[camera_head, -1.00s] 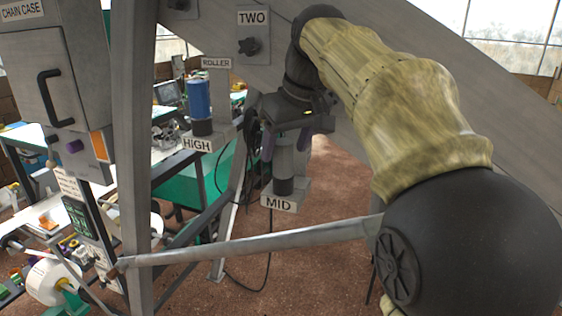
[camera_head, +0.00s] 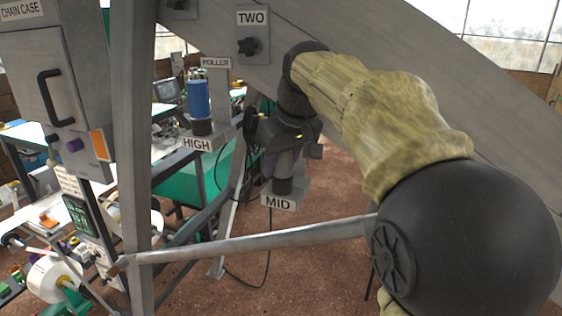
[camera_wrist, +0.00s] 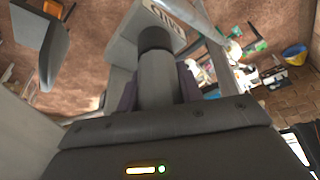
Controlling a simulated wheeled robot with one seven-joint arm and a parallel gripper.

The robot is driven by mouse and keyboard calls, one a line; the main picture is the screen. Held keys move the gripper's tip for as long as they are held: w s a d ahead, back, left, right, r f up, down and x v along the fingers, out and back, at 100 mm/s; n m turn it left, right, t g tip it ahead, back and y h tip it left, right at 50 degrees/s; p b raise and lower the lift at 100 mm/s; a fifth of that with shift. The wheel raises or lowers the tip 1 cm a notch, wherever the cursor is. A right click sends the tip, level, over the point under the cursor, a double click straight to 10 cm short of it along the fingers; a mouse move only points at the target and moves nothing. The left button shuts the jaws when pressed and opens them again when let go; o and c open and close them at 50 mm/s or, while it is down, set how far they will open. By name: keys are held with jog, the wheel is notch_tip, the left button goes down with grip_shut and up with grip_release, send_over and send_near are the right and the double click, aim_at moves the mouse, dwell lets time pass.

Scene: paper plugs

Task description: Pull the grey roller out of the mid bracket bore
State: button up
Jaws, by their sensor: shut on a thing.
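The grey roller (camera_wrist: 157,88) stands upright with its black lower part (camera_head: 283,186) in the mid bracket (camera_head: 286,201), which carries a MID label. The roller and the bracket (camera_wrist: 165,20) show in the wrist view, the roller still at the bracket. My gripper (camera_head: 282,163) is shut on the grey roller above the bracket. Its purple pads sit on either side of the roller in the wrist view (camera_wrist: 158,91). The gripper hides much of the roller in the head view.
A blue roller (camera_head: 199,98) stands in the high bracket (camera_head: 202,140) to the left. A round bar (camera_head: 245,243) crosses in front, below the mid bracket. A broad slanted beam (camera_head: 400,60) runs behind my arm. A black cable hangs near the brackets.

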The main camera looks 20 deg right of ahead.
jog(key=c, duration=0.5)
jog(key=shift+w, duration=0.1)
jog(key=shift+r+p, duration=0.7)
jog(key=shift+r, duration=0.05)
dwell(0.6)
jog(key=shift+r+p, duration=0.35)
jog(key=shift+r+p, duration=1.1)
jog(key=shift+r, duration=0.05)
jog(key=shift+r, duration=0.1)
jog(key=shift+r+p, duration=0.45)
jog(key=shift+r, duration=0.95)
